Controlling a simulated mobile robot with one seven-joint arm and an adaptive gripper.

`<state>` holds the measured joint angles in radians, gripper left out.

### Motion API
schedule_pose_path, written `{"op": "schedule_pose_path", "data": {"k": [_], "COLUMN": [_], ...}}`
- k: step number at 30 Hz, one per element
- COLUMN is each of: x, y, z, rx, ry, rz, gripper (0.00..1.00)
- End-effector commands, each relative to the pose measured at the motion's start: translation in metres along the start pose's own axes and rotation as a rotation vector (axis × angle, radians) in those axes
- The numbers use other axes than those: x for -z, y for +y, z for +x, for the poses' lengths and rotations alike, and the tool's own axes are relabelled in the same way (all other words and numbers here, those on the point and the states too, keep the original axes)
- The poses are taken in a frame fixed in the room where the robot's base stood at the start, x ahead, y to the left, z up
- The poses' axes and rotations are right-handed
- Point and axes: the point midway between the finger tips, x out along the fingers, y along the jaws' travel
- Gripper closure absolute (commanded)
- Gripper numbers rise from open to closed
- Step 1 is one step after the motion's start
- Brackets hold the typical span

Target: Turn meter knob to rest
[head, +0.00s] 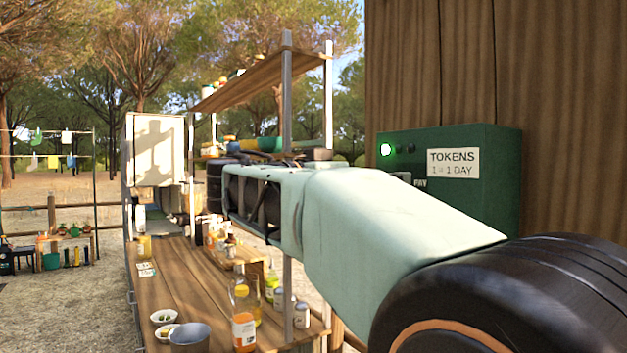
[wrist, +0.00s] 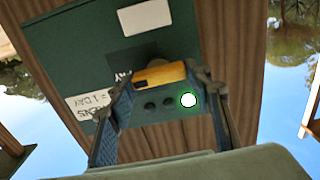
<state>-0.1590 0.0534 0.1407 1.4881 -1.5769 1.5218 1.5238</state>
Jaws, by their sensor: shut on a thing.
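The green meter box (head: 475,190) hangs on the wooden wall at the right of the head view, with a "TOKENS 1 = 1 DAY" label. In the wrist view the meter box (wrist: 75,50) appears upside down. A yellow bar-shaped knob (wrist: 158,75) lies across its face, roughly level in that picture with a slight tilt. My gripper (wrist: 163,80) is shut on the knob, one finger at each end. A bright lamp with a green glow (wrist: 188,100) and two dark round parts show beside it. In the head view my arm hides the knob and fingers.
A wooden counter (head: 185,285) with bottles, bowls and a metal pot stands at lower left. A shelf (head: 255,82) on metal posts rises behind my arm. The corrugated wall (head: 570,130) closes off the right side. Open gravel lies far left.

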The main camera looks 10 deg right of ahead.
Motion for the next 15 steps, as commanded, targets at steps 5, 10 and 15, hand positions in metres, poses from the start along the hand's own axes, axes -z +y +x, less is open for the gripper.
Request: {"op": "schedule_pose_path", "data": {"k": [5, 10, 15], "x": [0.0000, 0.0002, 0.0003], "y": [-0.0007, -0.0016, -0.0024], "z": [-0.0002, -0.0003, -0.0003], "rx": [0.000, 0.000, 0.001], "ry": [0.000, 0.000, 0.000], "rz": [-0.119, -0.275, -0.438], "gripper": [0.78, 0.78, 0.78]}}
